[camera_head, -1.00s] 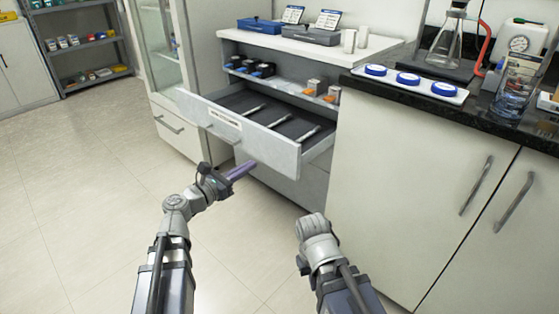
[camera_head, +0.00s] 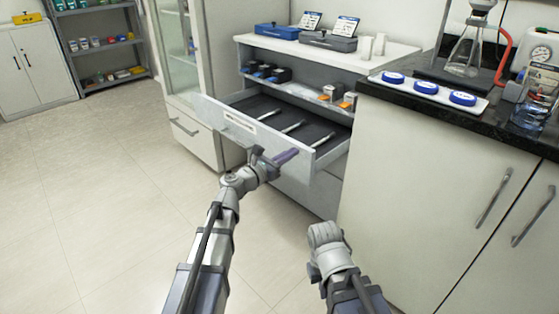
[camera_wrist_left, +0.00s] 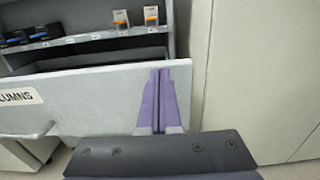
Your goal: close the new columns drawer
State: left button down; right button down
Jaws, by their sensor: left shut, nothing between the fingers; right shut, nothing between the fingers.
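The new columns drawer (camera_head: 291,162) is pulled open from the grey cabinet, with several thin white pieces lying in its dark inside. Its pale front carries a white label (camera_head: 240,121), of which "LUMNS" reads in the left wrist view (camera_wrist_left: 19,97). A bar handle (camera_wrist_left: 30,134) sits below the label. My left gripper (camera_head: 287,156) is shut and empty, close to the right part of the drawer front. In the left wrist view its purple fingers (camera_wrist_left: 158,98) are together before the front's right end; contact is unclear. My right gripper (camera_head: 325,234) is shut and empty, lower and nearer.
A shelf with black-and-blue items (camera_head: 267,73) and orange-tipped items (camera_head: 340,97) lies above the drawer. A counter cabinet (camera_head: 430,165) stands close on the right. A glass-door cabinet (camera_head: 188,60) stands at the left. The floor (camera_head: 110,200) at left is clear.

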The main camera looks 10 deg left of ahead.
pick_arm(q)
jog(key=shift+w+d, duration=0.45)
jog(key=shift+w, duration=0.15)
jog(key=shift+w+d, duration=0.1)
jog(key=x, duration=2.4)
jog(key=v, duration=1.4)
